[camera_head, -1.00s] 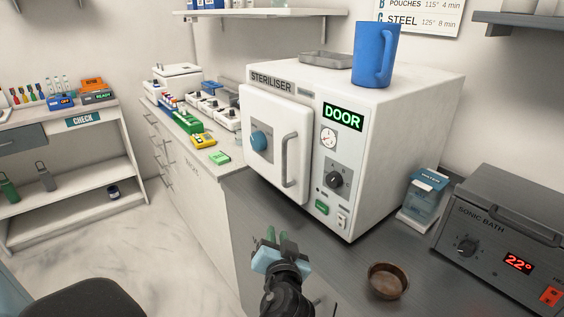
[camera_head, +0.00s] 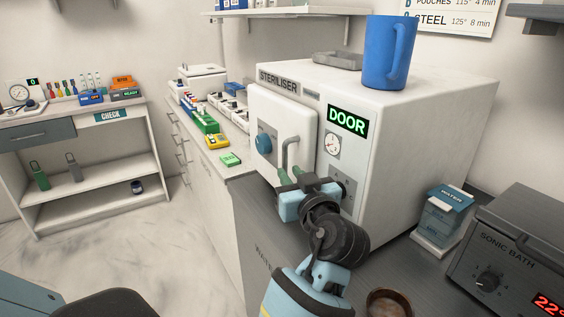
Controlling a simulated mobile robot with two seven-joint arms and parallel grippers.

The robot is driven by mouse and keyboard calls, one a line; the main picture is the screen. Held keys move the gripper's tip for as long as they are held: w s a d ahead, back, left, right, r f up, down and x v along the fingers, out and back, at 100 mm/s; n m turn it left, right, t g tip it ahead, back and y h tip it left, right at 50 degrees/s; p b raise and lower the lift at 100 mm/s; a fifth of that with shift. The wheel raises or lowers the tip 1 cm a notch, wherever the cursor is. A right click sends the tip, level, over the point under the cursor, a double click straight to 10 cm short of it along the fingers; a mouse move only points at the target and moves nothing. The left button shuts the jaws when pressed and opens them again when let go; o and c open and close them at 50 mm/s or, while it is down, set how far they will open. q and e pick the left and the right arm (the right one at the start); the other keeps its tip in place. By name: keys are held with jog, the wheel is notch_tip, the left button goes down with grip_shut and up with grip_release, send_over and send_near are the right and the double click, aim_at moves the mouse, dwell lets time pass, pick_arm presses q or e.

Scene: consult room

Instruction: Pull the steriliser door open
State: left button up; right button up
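The white steriliser (camera_head: 425,120) stands on the grey counter, its green display reading DOOR. Its door (camera_head: 272,112) is on the left of the front, with a blue knob (camera_head: 266,144) and a grey bar handle (camera_head: 285,154). The door looks closed; I cannot tell if it is slightly ajar. My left gripper (camera_head: 291,176) is at the handle's lower part. Its green fingers are apart, one on either side of the bar as seen here; contact is unclear. The gripper hides the handle's lower end and part of the control panel. My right gripper is not in view.
A blue mug (camera_head: 388,55) and a grey tray (camera_head: 337,61) sit on the steriliser. A water container (camera_head: 443,220), the sonic bath (camera_head: 515,245) and a brown bowl (camera_head: 388,304) are to the right.

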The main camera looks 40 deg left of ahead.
aim_at(286, 168)
pick_arm(q)
jog(key=shift+p+x, duration=0.45)
jog(key=shift+x, duration=2.55)
grip_shut()
